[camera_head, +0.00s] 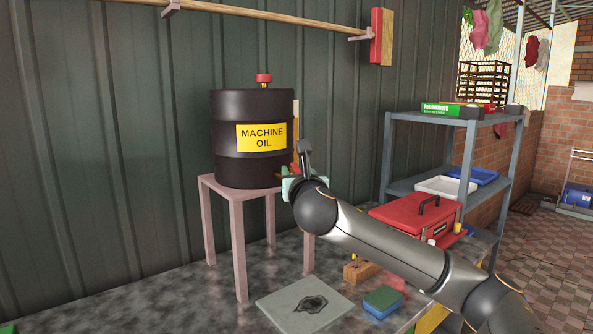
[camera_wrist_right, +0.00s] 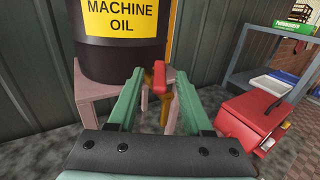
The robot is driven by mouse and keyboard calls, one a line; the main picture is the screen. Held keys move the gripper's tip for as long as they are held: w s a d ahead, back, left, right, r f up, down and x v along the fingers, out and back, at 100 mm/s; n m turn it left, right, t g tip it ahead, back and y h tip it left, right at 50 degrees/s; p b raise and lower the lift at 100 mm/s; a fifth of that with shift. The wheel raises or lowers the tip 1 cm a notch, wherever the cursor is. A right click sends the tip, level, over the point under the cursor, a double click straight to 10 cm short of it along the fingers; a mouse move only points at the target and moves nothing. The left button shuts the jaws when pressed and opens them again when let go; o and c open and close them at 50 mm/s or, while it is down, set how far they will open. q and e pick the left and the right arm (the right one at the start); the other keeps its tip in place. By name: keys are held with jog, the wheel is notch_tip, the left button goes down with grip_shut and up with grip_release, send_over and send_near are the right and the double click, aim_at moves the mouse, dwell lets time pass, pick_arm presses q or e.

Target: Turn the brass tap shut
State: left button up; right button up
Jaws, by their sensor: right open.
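A black oil drum (camera_head: 253,120) with a yellow "MACHINE OIL" label stands on a pinkish four-legged stand (camera_head: 239,240). A red lever (camera_wrist_right: 163,78) shows at the drum's lower right side in the right wrist view, with yellow brass-coloured tap parts (camera_wrist_right: 149,77) beside it. My right gripper (camera_wrist_right: 158,84) is open, its green fingers on either side of the red lever; I cannot tell whether they touch it. In the head view my right gripper (camera_head: 290,180) is at the drum's lower right edge and mostly hides the tap. My left gripper is out of view.
A grey corrugated wall (camera_head: 150,130) is close behind the drum. A red toolbox (camera_head: 412,218) and a grey shelf (camera_head: 430,118) stand to the right. A grey slab (camera_head: 275,301) with a dark stain and a blue-green sponge (camera_head: 382,301) lie in front.

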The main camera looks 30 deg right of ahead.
jog(key=shift+w+d, duration=0.2)
jog(key=shift+w, duration=0.3)
grip_shut()
dwell(1.2)
